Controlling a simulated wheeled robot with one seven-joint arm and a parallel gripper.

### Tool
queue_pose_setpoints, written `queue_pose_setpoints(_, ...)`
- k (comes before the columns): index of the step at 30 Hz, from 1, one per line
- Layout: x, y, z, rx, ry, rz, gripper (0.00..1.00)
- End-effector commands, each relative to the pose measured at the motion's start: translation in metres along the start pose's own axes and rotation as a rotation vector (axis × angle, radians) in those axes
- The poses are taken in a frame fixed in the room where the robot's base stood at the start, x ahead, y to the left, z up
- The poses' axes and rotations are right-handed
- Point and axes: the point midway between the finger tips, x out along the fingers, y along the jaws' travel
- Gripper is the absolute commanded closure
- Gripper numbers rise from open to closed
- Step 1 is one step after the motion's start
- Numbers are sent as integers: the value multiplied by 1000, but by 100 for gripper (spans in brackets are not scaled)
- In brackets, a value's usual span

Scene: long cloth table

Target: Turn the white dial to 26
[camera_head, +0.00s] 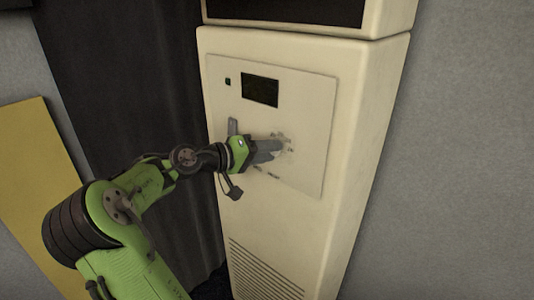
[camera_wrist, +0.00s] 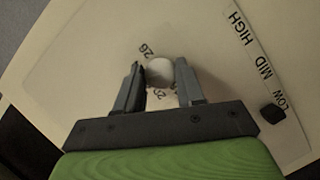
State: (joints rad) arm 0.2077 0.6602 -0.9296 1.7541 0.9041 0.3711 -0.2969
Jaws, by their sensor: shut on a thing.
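The white dial (camera_wrist: 159,72) is a small round knob on the panel, and it sits between the fingers of my gripper (camera_wrist: 160,78) in the wrist view. My gripper is shut on it. The number 26 (camera_wrist: 147,48) is printed just above the dial and appears rotated. Another number (camera_wrist: 160,95), partly hidden and hard to read, lies below it. In the head view my gripper (camera_head: 281,147) reaches the panel (camera_head: 305,105) on the cream cabinet, and its fingers largely hide the dial there. I cannot tell the dial's exact setting.
A black slider knob (camera_wrist: 273,113) sits by the LOW mark on a strip labelled LOW, MID and HIGH. A dark display (camera_head: 260,90) is above my gripper on the cabinet (camera_head: 365,120). Vent slots (camera_head: 265,270) are below. A dark curtain (camera_head: 125,85) hangs to the left.

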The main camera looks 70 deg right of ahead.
Motion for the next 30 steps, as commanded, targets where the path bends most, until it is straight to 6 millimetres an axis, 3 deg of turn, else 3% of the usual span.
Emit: queue_pose_setpoints(30, 2, 1, 4, 838, -1, -349, 92)
